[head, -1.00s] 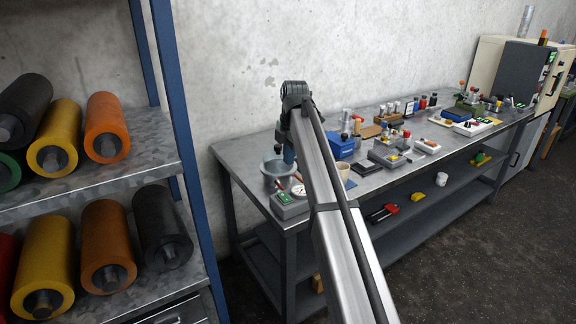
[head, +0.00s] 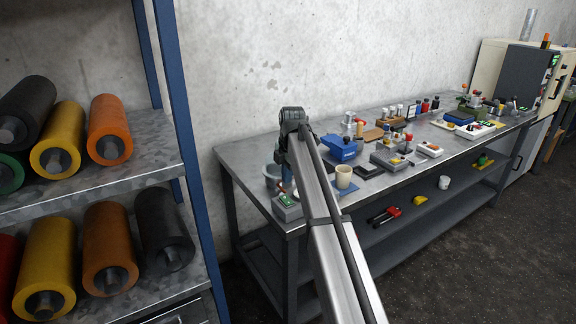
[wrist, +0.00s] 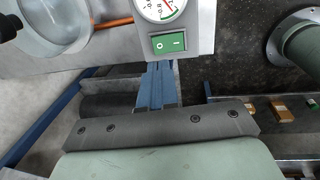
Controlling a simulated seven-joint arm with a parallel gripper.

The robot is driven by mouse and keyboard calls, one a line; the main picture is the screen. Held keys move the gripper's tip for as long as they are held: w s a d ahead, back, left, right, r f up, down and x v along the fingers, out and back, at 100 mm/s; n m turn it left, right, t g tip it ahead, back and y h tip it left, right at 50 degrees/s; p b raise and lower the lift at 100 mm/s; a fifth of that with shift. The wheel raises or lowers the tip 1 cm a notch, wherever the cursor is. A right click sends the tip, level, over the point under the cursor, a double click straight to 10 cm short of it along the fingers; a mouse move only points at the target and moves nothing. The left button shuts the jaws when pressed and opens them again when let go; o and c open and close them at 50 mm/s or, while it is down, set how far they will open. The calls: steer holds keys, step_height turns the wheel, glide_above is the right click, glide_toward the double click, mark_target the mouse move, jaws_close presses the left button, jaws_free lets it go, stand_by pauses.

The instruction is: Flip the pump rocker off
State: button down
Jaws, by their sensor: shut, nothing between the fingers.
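The pump rocker (wrist: 170,43) is a green switch marked O and I, on a light grey box (wrist: 205,30) below a round gauge (wrist: 160,8). Which side of it is pressed I cannot tell. My gripper (wrist: 159,66) is shut and empty; its blue fingertips are at the box's edge just below the rocker, and contact is unclear. In the head view the pump box (head: 287,211) with its green rocker (head: 287,200) sits at the bench's near left corner. There my arm partly hides my gripper (head: 287,186) and the gauge.
A round pot (wrist: 50,25) stands beside the box, with a copper-coloured pipe (wrist: 112,23) between them. A cream cup (head: 343,177) and a blue device (head: 340,152) stand to the right on the bench (head: 240,172). A shelf with rollers (head: 172,140) is at left.

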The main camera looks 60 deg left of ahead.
mark_target(285, 197)
steer(key=shift+a+f, duration=0.15)
steer(key=shift+f, duration=1)
steer(key=shift+a+f, duration=0.2)
steer(key=shift+f, duration=0.95)
steer(key=shift+a+f, duration=0.15)
steer(key=shift+f, duration=1)
steer(key=shift+a+f, duration=0.1)
steer(key=shift+f, duration=0.15)
steer(key=shift+d+r, duration=0.15)
steer(key=shift+d, duration=0.7)
step_height(285, 197, up, 14)
steer(key=d, duration=0.2)
